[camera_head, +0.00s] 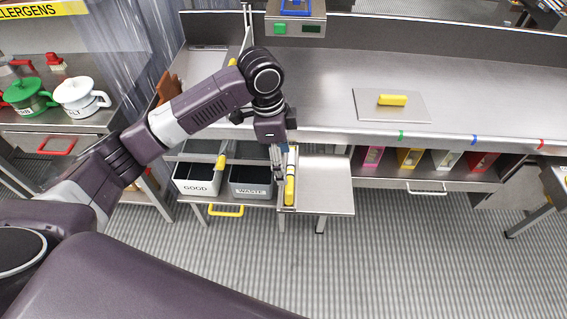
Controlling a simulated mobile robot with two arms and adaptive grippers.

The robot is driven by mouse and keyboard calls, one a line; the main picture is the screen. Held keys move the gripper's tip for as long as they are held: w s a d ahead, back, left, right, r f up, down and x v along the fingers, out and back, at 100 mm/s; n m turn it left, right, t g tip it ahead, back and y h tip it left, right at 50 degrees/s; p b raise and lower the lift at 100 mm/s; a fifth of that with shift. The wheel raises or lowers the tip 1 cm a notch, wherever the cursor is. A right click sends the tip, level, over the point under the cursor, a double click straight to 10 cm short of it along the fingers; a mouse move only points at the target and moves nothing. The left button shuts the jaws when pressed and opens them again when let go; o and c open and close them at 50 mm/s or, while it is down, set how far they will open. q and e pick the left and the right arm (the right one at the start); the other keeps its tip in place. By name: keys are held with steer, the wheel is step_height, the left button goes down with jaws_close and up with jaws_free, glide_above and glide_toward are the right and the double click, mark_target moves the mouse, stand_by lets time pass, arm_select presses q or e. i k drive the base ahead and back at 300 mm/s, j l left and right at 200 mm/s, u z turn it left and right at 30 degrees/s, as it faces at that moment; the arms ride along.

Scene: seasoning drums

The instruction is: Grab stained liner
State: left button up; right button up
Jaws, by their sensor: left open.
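My left gripper (279,165) points down at the counter's front edge, between the grey WASTE bin (251,191) and a metal side shelf (325,185). It is open. A narrow upright piece with a yellow handle (290,190) is right beside its fingers; I cannot tell whether they touch. No stained liner can be made out for certain. A brown piece (168,87) stands at the counter's left end, partly behind my arm; I cannot tell what it is. My right gripper is not in view.
A GOOD bin (196,187) stands left of the WASTE bin. A plate with a yellow handle (392,104) lies on the counter (330,75). Green (30,97) and white (80,96) lidded drums stand at left. Colored containers (410,158) sit under the counter.

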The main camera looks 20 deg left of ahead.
mark_target(168, 87)
steer(key=u, duration=1.45)
